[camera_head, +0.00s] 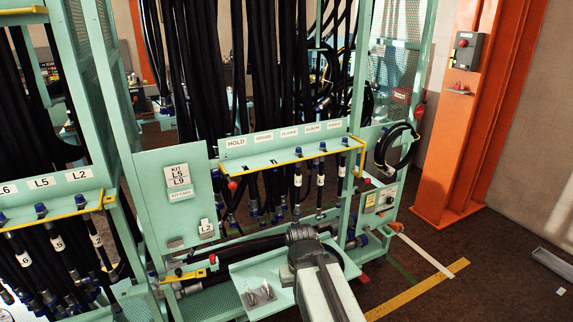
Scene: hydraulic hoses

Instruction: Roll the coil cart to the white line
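A coiled black hose (380,165) hangs at the right end of a tall mint-green hose rack (180,215). I cannot tell which frame, if any, is the coil cart. A white line (425,256) lies on the floor right of the rack and meets a yellow line (420,291). My arm reaches up from the bottom middle, in front of the rack's lower part. My gripper (301,234) seems to be at its dark far end, near the lower hoses. Its fingers are not distinct, so its opening and any contact are unclear.
An orange column (462,120) with a grey switch box (467,51) stands at the right. A mint-green tray (245,277) with small metal pieces lies beside my arm. The floor at the lower right is mostly clear, with a grey channel (553,264) at the edge.

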